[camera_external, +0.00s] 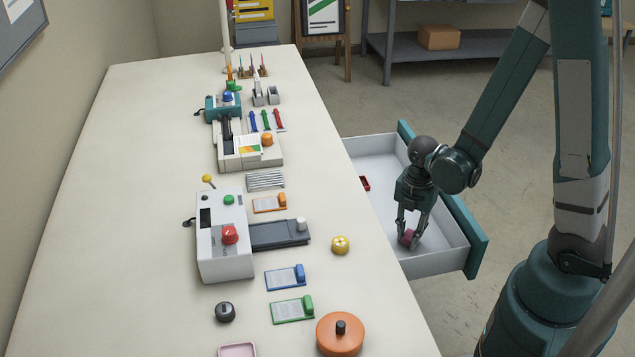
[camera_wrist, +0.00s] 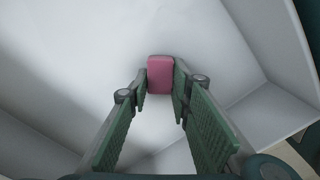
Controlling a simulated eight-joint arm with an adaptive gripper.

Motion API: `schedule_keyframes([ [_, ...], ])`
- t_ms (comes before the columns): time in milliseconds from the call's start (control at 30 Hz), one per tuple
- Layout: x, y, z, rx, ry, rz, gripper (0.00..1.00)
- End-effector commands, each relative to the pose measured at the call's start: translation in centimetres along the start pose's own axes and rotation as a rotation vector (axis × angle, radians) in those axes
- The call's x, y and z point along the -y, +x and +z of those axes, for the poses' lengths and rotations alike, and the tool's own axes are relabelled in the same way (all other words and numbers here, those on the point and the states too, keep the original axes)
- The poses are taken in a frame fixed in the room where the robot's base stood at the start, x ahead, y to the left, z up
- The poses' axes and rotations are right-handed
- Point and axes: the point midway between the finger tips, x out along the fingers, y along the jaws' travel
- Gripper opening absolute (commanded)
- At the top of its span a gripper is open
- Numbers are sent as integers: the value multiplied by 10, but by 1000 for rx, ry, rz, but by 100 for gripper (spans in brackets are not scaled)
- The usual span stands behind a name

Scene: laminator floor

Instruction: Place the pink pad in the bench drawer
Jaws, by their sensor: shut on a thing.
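The pink pad (camera_external: 408,237) is between the fingertips of my gripper (camera_external: 409,234), which is shut on it. In the wrist view the pad (camera_wrist: 160,75) is a small pink block between the two green fingers (camera_wrist: 160,90). The bench drawer (camera_external: 445,262) is pulled out from the right side of the bench, with a white inside and a teal front. My gripper points down inside the drawer, near its front right part. I cannot tell whether the pad touches the drawer floor.
A small red item (camera_external: 364,183) lies in the drawer near the bench. The drawer walls surround my gripper.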

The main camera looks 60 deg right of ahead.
Motion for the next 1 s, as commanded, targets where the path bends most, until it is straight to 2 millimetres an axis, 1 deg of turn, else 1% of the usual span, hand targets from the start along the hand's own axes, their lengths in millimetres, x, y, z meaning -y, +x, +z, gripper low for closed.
schedule_keyframes([
  [233,0,5,0,0,0,0,13],
  [267,0,4,0,0,0,0,25],
  [333,0,3,0,0,0,0,34],
  [367,0,3,0,0,0,0,36],
  [767,0,2,0,0,0,0,36],
  [1000,0,-6,0,0,0,0,36],
])
